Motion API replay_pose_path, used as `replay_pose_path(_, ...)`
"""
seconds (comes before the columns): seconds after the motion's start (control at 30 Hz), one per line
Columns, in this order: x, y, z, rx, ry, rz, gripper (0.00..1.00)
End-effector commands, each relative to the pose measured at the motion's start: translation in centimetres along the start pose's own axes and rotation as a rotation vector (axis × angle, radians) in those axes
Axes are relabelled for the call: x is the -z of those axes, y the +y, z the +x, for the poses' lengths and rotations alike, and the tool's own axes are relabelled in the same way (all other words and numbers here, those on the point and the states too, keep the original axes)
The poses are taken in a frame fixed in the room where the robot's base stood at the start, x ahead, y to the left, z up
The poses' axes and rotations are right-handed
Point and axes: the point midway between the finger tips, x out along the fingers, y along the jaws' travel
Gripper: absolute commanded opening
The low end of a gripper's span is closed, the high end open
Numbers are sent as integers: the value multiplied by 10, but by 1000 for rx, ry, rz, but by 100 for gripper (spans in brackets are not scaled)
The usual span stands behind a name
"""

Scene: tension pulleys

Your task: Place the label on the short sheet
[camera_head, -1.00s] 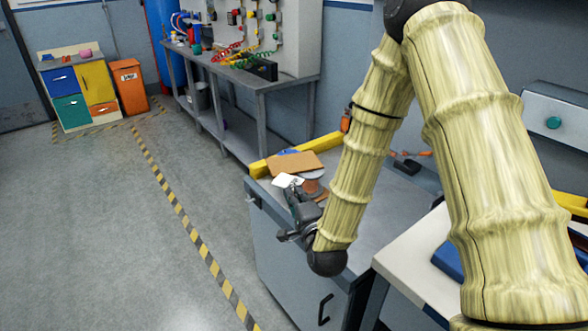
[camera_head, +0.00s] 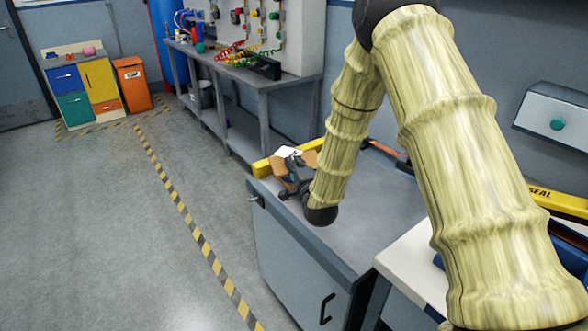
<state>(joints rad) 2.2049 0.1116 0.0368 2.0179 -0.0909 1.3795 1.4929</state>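A small white label (camera_head: 287,151) is at the tip of my gripper (camera_head: 292,160), above the far left end of the grey cabinet top. The gripper seems shut on the label's near edge, though the fingertips are small and partly hidden. A brown sheet (camera_head: 311,144) lies under and behind the gripper. The label and gripper cover much of it, and I cannot tell whether the label touches it. I cannot tell for certain that this is the short sheet.
The cabinet's middle is clear. A white table (camera_head: 410,258) stands at the near right. A workbench (camera_head: 262,82) with a hose panel stands behind.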

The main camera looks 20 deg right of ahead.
Motion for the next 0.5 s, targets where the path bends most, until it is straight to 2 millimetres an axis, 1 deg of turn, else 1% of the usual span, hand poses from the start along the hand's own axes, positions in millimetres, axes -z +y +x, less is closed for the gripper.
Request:
replay_pose_path(0.03, 1, 0, 7, 1, -1, -2, 0)
replay_pose_path(0.1, 3, 1, 14, 1, 0, 0, 0)
replay_pose_path(0.2, 5, 2, 19, -1, 0, 1, 0)
replay_pose_path(0.37, 5, 9, 20, -2, 0, -1, 0)
replay_pose_path(0.5, 4, 24, 20, -2, -1, -1, 0)
